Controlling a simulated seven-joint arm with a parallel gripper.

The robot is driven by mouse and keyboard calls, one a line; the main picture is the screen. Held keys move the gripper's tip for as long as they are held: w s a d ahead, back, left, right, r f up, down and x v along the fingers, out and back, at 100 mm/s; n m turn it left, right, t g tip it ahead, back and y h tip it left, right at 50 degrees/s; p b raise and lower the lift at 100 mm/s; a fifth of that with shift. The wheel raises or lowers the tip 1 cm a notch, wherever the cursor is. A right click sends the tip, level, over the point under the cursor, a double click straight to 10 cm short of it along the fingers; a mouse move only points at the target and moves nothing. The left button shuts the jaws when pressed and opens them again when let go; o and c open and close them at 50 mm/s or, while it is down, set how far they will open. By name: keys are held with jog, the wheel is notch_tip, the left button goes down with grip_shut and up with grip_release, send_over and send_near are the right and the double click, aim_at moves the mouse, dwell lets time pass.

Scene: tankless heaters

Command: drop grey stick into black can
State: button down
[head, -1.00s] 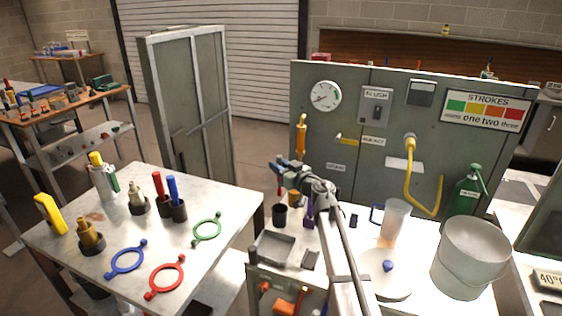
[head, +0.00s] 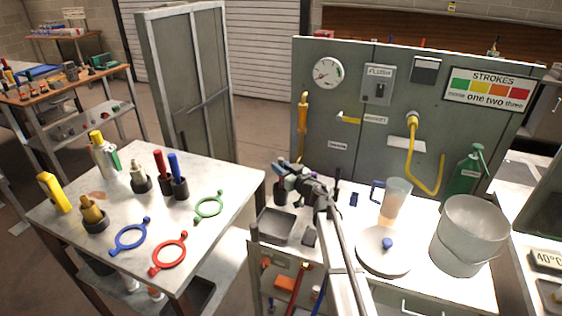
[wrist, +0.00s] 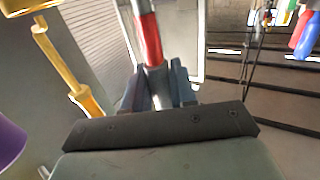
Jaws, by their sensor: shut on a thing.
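The grey stick (wrist: 143,8), with a red band, stands between the two blue-grey fingers of my gripper (wrist: 157,88) in the wrist view. The fingers are shut on it. In the head view my gripper (head: 283,167) is over the back left of the bench. The black can (head: 280,191) is a small dark cup on the bench, just below my gripper and partly covered by it. I cannot tell whether the stick's lower end is above the can or inside it. The can is not clearly seen in the wrist view.
A grey tray (head: 262,227) lies in front of the can. The grey panel (head: 345,150) with a yellow handle (head: 303,112) rises behind. A clear jug (head: 396,200), a round white plate (head: 372,256) and a bucket (head: 462,240) stand to the right.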

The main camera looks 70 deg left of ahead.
jog(key=shift+f, duration=1.35)
jog(key=c, duration=0.8)
grip_release()
jog(key=v, duration=1)
